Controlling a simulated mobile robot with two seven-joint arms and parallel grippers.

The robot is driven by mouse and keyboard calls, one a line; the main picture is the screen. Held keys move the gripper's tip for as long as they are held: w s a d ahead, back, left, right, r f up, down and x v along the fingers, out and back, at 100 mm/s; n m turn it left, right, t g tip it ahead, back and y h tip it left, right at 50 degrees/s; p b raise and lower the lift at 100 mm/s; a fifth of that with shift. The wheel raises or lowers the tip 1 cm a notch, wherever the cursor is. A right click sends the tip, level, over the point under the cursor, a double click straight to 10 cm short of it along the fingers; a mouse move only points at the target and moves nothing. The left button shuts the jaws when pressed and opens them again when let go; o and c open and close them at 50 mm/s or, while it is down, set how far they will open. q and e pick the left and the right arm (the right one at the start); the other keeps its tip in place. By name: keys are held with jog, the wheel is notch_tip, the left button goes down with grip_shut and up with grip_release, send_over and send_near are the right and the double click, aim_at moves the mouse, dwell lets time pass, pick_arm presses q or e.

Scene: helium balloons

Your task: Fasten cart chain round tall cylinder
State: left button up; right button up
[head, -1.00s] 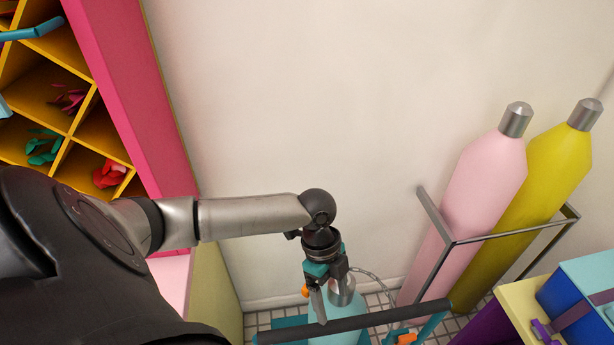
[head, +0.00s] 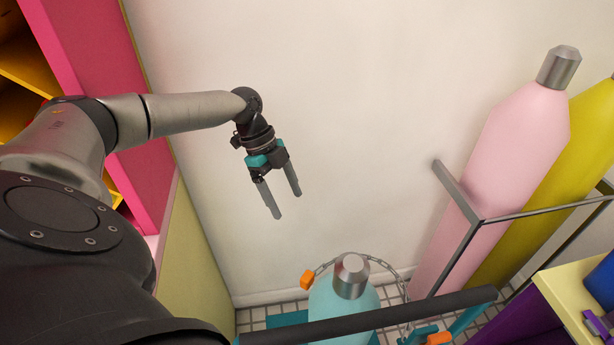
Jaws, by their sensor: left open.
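The tall cylinder (head: 335,298) is light turquoise with a grey metal cap (head: 352,276). It stands upright in the teal cart (head: 287,320), behind the cart's dark handle bar (head: 400,314), which hides its lower part. The metal chain (head: 383,264) arcs behind the cap, from an orange clip (head: 307,280) at the cylinder's left to the cart's right side. A second orange piece (head: 439,338) is at the lower right. I cannot tell whether the left clip is hooked on anything. My left gripper (head: 284,205) is open and empty, above and left of the cylinder, apart from the chain. My right gripper is out of view.
A pink cylinder (head: 515,150) and a yellow cylinder (head: 560,195) stand in a grey metal rack (head: 462,192) at the right. A yellow-topped purple unit (head: 572,298) is at the lower right. A pink shelf unit (head: 95,85) is at the left. The wall behind is bare.

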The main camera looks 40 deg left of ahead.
pick_arm(q)
jog(key=b, duration=1.4)
send_near(307, 276)
jog(key=v, duration=0.5)
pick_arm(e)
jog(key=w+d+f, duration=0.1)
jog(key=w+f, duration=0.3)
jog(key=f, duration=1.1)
pick_arm(q)
jog(key=b+x, duration=0.4)
jog(key=x, duration=0.9)
jog(key=shift+f, duration=0.1)
jog(key=shift+b+x, duration=0.4)
jog(key=shift+x, duration=0.6)
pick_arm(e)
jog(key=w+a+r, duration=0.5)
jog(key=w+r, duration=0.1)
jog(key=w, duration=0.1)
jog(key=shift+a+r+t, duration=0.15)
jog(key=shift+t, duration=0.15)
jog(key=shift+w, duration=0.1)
pick_arm(q)
jog(key=shift+c, duration=0.3)
grip_shut()
